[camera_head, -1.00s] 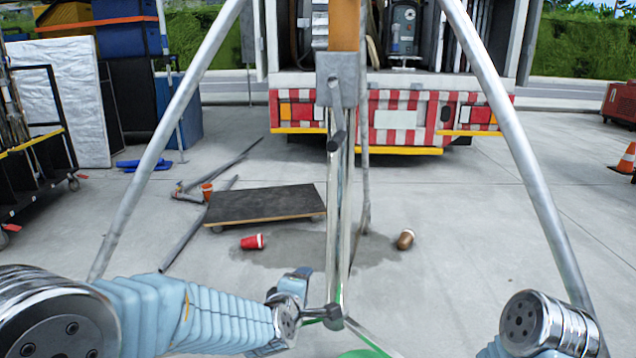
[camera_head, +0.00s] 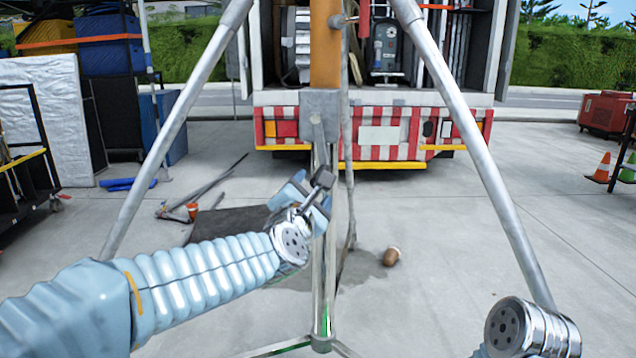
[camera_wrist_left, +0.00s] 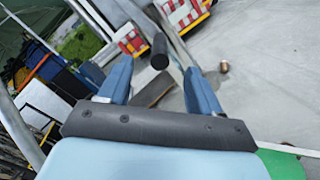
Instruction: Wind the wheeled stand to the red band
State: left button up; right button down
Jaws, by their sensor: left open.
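The wheeled stand has an orange-brown column (camera_head: 325,60), a grey metal collar (camera_head: 320,102), a lower metal tube and two slanting legs. A crank with a dark cylindrical grip (camera_head: 324,178) sticks out from the stand towards me. In the left wrist view, the end of the dark grip (camera_wrist_left: 160,52) shows between the fingers (camera_wrist_left: 158,82), with gaps on both sides. My right gripper is out of view; only a metal joint of that arm shows.
A fire truck (camera_head: 380,130) with open compartments stands behind the stand. A dark flat dolly (camera_head: 225,226), loose pipes and a brown cup (camera_head: 391,256) lie on the ground. An orange cone (camera_head: 602,168) is at the right. The right-hand paving is mostly clear.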

pick_arm(q)
jog(key=x, duration=0.7)
jog(key=shift+w+d+b, duration=0.1)
jog(key=shift+w+b, duration=0.25)
jog(key=shift+w, duration=0.05)
jog(key=shift+c, duration=0.2)
